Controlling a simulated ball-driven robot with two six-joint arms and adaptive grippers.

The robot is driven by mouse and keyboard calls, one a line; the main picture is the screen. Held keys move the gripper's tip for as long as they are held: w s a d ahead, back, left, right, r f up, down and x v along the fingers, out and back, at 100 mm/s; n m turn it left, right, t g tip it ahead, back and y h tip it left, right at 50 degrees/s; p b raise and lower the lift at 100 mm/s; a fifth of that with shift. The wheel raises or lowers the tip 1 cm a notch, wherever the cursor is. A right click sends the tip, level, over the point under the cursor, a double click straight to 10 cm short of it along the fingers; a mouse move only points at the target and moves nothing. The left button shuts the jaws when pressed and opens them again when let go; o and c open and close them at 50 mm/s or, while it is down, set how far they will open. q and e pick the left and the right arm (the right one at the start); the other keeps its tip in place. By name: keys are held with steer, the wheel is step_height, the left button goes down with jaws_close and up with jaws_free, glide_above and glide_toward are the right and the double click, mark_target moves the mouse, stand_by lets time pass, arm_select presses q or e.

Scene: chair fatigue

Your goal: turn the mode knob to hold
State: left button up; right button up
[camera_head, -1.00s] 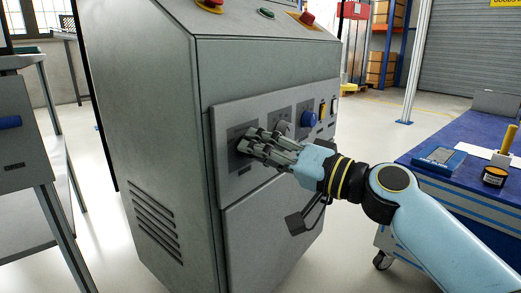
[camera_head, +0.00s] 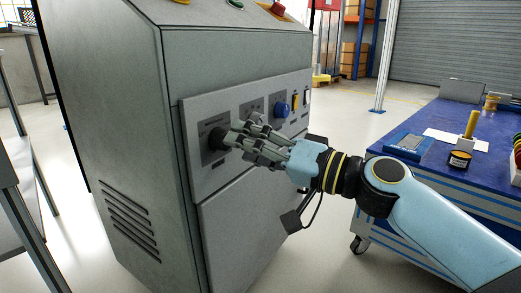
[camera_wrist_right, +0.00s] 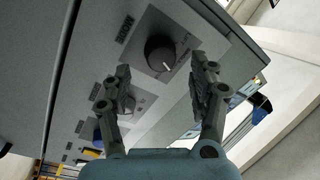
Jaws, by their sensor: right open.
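A round black knob (camera_head: 217,138) sits on a dark plate at the left of the grey cabinet's front panel. It also shows in the right wrist view (camera_wrist_right: 160,52), with a white pointer line toward its lower right rim. My left gripper is out of view.
A grey control partly hidden by my fingers and a blue knob (camera_head: 281,110) sit further right on the panel. A red button (camera_head: 278,9) is on the cabinet top. A blue-topped workbench (camera_head: 440,115) with a yellow-handled tool stands at right. Floor between is clear.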

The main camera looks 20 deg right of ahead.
steer(key=shift+v, duration=2.15)
steer(key=s+a+f+g+h, duration=0.1)
steer(key=s+f+g+h, duration=0.4)
steer(key=s+f, duration=1.25)
steer(key=s+d+f+n+g+h+p, duration=0.35)
steer(key=s+d+f+h+p, duration=0.3)
steer(key=s+f+p, duration=0.45)
arm_select(q)
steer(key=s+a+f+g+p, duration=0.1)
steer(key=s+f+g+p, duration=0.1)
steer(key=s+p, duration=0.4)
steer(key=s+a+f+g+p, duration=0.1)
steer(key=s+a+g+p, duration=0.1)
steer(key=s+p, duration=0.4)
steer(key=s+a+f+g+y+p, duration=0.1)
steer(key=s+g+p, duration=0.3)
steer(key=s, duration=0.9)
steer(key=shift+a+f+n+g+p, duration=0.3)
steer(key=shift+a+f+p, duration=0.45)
steer(key=shift+p, duration=0.3)
arm_select(e)
steer(key=s+d+g, duration=0.2)
steer(key=s+g, duration=0.1)
steer(key=s, duration=0.7)
steer(key=s+d+g, duration=0.2)
steer(key=s+g, duration=0.1)
steer(key=s, duration=0.7)
steer(key=shift+s+f, duration=0.25)
steer(key=shift+s, duration=0.15)
